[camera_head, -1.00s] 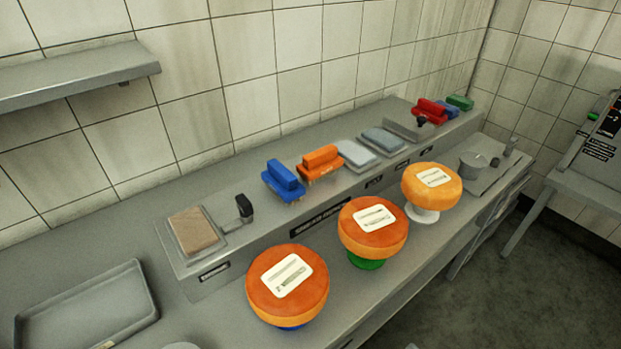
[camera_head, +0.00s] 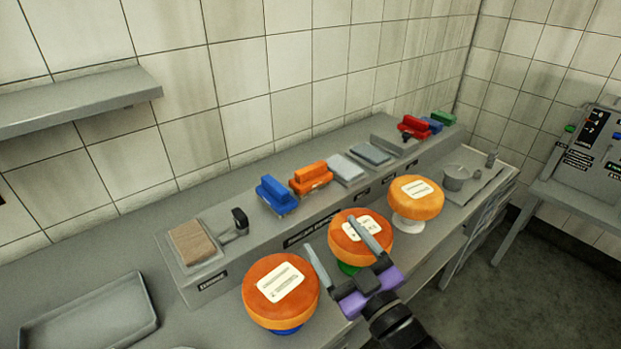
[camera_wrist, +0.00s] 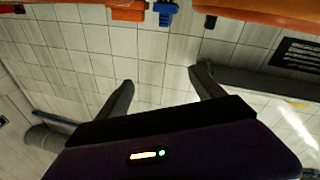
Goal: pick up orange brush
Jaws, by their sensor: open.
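The orange brush (camera_head: 311,177) lies on the raised ledge of the counter, just right of the blue brush (camera_head: 276,194). In the wrist view an orange block (camera_wrist: 127,11) beside a blue one (camera_wrist: 166,12) shows at the top edge; they look like these two brushes. My gripper (camera_head: 340,243) is open and empty. In the head view it overlaps the middle cheese wheel (camera_head: 346,222), in front of and below the orange brush. In the wrist view its two fingers stand apart with only tiled wall between them.
Cheese wheels on stands also sit at left (camera_head: 281,283) and right (camera_head: 416,190) along the counter front. Grey pads (camera_head: 347,169), a red brush (camera_head: 412,125) and a tan block (camera_head: 194,242) share the ledge. An empty grey tray (camera_head: 90,318) is at lower left.

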